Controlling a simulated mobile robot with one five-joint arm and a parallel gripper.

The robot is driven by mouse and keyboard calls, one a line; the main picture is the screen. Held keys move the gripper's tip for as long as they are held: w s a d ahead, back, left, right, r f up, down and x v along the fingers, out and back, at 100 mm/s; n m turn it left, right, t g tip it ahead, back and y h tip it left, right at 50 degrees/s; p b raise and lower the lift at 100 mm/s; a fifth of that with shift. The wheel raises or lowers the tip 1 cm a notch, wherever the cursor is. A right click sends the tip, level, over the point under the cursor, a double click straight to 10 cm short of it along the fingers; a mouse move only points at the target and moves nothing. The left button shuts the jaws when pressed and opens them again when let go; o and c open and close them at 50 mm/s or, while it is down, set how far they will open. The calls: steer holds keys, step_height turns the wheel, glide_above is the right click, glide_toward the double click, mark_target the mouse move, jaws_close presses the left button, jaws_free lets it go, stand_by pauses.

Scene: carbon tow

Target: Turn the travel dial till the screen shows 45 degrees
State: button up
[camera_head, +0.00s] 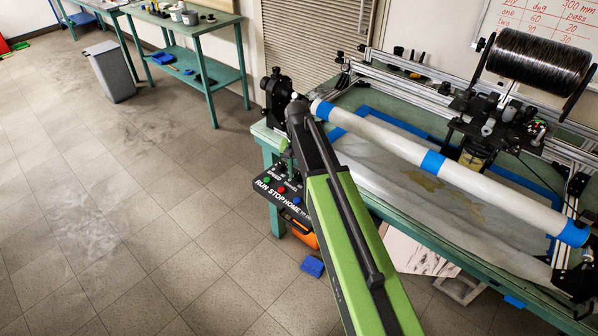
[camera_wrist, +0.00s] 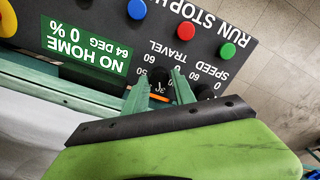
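The control panel shows upside down in the wrist view (camera_wrist: 110,20). Its green screen (camera_wrist: 88,48) reads NO HOME, 64 DEG and 0 %. The travel dial (camera_wrist: 158,76), a dark knob under the TRAVEL label, is partly hidden by my gripper (camera_wrist: 160,78). The two green fingers stand on either side of this dial, apart from each other. I cannot tell whether they touch it. In the head view the panel (camera_head: 268,190) sits at the bench's near left corner, with my green arm beside it; the fingertips are hidden there.
The speed dial (camera_wrist: 204,92) is close beside the right finger. Blue (camera_wrist: 137,9), red (camera_wrist: 186,31) and green (camera_wrist: 228,51) buttons line the panel. The winding bench (camera_head: 385,100) carries a white tube (camera_head: 390,143) and a black tow spool (camera_head: 540,62). Open floor lies left.

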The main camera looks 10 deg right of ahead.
mark_target(298, 175)
steer(key=o, duration=0.3)
step_height(298, 175, up, 17)
steer(key=p, duration=1.7)
steer(key=shift+r, duration=0.2)
steer(key=shift+s, duration=0.1)
steer(key=s+n, duration=0.3)
steer(key=s, duration=1.2)
steer(key=shift+s+a+n, duration=0.2)
steer(key=shift+n, duration=0.2)
